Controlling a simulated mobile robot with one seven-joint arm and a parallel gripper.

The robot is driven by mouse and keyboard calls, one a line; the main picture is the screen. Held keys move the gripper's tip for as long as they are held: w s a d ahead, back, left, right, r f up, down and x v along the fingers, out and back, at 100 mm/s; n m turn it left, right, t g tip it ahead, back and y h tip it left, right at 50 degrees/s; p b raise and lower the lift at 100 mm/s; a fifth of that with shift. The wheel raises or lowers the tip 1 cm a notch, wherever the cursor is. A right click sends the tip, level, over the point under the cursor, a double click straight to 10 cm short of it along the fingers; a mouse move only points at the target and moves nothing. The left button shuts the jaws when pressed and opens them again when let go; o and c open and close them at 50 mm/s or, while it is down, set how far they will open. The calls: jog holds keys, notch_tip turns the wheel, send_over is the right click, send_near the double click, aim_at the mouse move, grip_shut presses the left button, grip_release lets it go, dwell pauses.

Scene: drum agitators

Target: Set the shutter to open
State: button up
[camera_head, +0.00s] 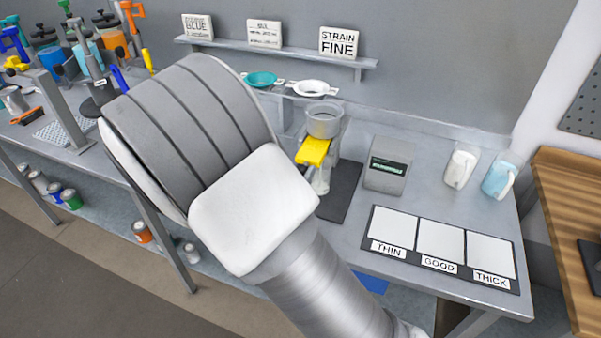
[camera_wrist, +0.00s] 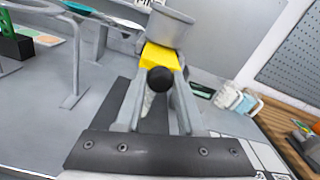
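The yellow shutter (camera_head: 313,151) sits just below a grey cup (camera_head: 323,120) on a stand at the back of the bench. In the wrist view the yellow shutter (camera_wrist: 161,58) faces me under the cup (camera_wrist: 169,25), with a round black knob (camera_wrist: 160,80) at its near end. My gripper (camera_wrist: 160,88) is open, with its two grey fingers on either side of the knob. I cannot tell whether they touch it. In the head view my arm hides the gripper. Whether the shutter is open or shut is not clear.
A grey box with a display (camera_head: 387,164) and two mugs (camera_head: 460,166) stand to the right. A THIN/GOOD/THICK card (camera_head: 440,246) lies in front. Teal (camera_head: 261,79) and white (camera_head: 314,88) strainers hang behind. Mixers and cans crowd the left bench.

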jog(key=o, duration=0.4)
jog(key=shift+s+a, duration=0.1)
jog(key=b+v, duration=0.1)
jog(key=v, duration=1.6)
jog(key=shift+s, duration=0.25)
jog(key=shift+r, duration=0.1)
